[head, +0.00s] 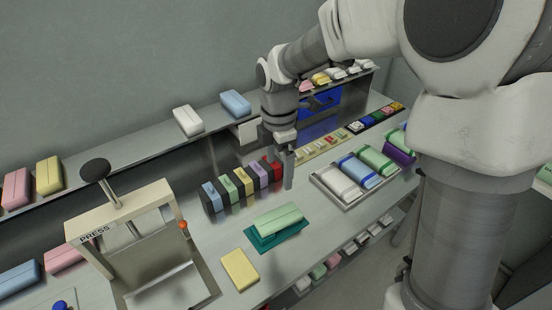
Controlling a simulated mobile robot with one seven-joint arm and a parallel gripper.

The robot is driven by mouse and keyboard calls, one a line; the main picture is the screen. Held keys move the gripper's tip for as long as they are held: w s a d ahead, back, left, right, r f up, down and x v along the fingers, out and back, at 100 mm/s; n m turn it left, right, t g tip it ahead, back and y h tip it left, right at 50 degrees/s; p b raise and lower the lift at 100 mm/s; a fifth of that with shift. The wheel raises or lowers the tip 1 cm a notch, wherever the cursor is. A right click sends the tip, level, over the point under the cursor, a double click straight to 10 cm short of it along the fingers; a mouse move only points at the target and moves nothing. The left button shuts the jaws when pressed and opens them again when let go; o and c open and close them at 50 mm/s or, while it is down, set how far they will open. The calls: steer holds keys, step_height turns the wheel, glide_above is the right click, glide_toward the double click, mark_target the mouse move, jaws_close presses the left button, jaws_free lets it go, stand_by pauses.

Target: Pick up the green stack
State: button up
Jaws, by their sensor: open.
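Several green things could be the green stack, and I cannot tell which is meant. A green block (227,189) stands in the row of coloured blocks between black dividers. A pale green block (277,217) lies on a teal base (262,239) in front of that row. A green block (376,158) lies at the right end of a metal tray. My gripper (288,182) points down at the right end of the row, beside the red block (271,167). It is open and no object shows in it. Its far finger is hard to make out.
The metal tray (345,202) also holds white and blue blocks. A press (120,215) with a black knob stands at the left. A yellow block (240,269) lies near the front edge. A raised back shelf (150,131) carries pastel blocks.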

steer(key=f, duration=0.1)
steer(key=b, duration=0.1)
glide_above(278, 217)
steer(key=shift+n, duration=0.4)
steer(key=f, duration=1.1)
steer(key=shift+w+a+f, duration=0.1)
steer(key=shift+a+f, duration=0.15)
steer(key=shift+f, duration=0.1)
steer(key=shift+d+f+b, duration=0.15)
steer(key=shift+f+b, duration=0.05)
steer(key=shift+f, duration=1.25)
steer(key=shift+d+f+b, duration=0.15)
steer(key=shift+f+b, duration=0.05)
steer(key=shift+f, duration=1.2)
steer(key=c, duration=1.2)
steer(key=shift+r, duration=0.1)
steer(key=shift+c, duration=0.2)
